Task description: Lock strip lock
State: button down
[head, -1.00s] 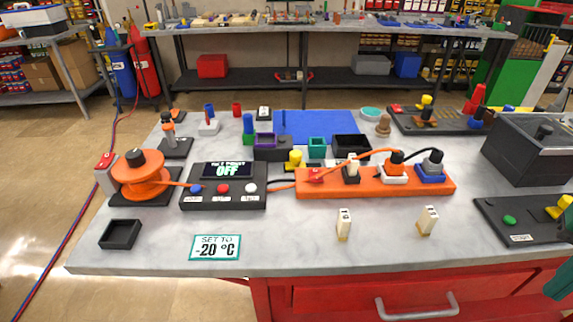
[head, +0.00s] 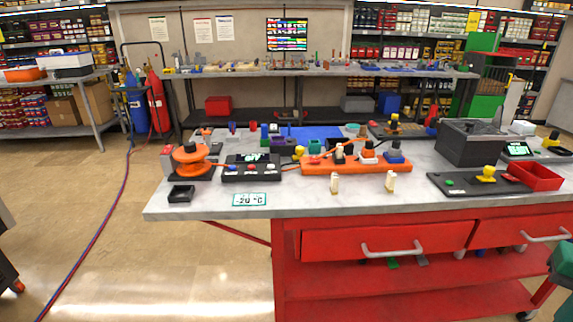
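The orange power strip (head: 357,164) lies across the middle of the workbench. Plugs stand in its sockets: a black-and-white one (head: 339,153), an orange-and-white one (head: 368,153) and a grey-and-blue one (head: 394,153). A small red part (head: 314,160) sits at the strip's left end; I cannot tell whether it is the lock or how it is set. Two small cream upright pieces, one on the left (head: 334,184) and one on the right (head: 390,181), stand apart in front of the strip. My gripper is not in view.
A black control box (head: 252,174) and an orange cable reel (head: 190,158) stand left of the strip. A black panel with a yellow knob (head: 486,174), a red tray (head: 535,177) and a dark tub (head: 468,146) are at right. Floor is clear at front left.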

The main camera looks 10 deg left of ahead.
aim_at(300, 149)
jog(key=k, duration=0.25)
jog(key=u, duration=0.3)
jog(key=i, duration=1.5)
